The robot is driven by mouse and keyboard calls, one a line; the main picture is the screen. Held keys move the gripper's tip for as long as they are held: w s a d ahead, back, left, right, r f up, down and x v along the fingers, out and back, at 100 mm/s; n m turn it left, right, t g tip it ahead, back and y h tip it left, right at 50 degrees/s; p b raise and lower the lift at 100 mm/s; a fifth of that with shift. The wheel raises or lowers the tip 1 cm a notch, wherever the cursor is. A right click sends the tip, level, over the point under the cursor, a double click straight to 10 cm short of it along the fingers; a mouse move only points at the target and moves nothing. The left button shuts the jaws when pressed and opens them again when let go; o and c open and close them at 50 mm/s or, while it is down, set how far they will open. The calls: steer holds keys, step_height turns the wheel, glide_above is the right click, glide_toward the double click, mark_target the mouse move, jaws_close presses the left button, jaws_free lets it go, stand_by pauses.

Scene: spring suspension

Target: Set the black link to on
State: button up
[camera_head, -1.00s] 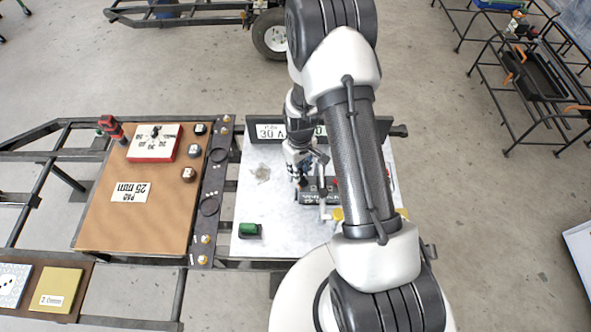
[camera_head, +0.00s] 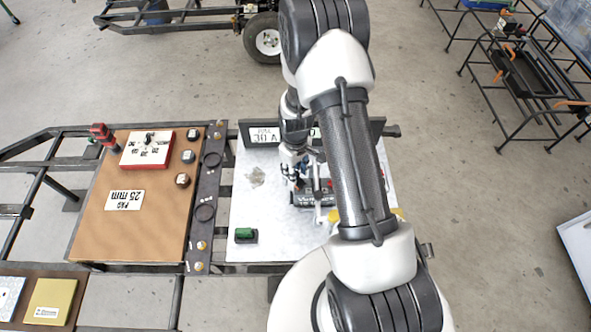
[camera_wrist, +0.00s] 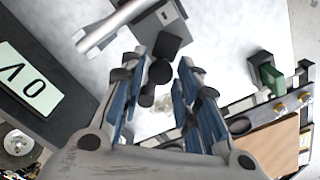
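In the wrist view a black jointed piece (camera_wrist: 165,47), which looks like the black link, stands at a grey block (camera_wrist: 172,14). Its lower end reaches between my fingertips. My gripper (camera_wrist: 165,72) has its two blue-padded fingers apart on either side of that end; I cannot tell whether either finger touches it. In the head view my gripper (camera_head: 296,172) is over the white board (camera_head: 245,205), beside a dark labelled box (camera_head: 313,200). My arm hides part of the board, and the link cannot be made out there.
A silver bar (camera_wrist: 112,24) lies close to the grey block. A green switch (camera_head: 245,235) sits at the board's front left. A display panel (camera_head: 265,135) stands along the back edge. A brown board (camera_head: 135,230) with a red-edged white box (camera_head: 147,149) is at left.

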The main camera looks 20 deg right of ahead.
steer(key=shift+o, duration=1.1)
step_height(320, 180, up, 12)
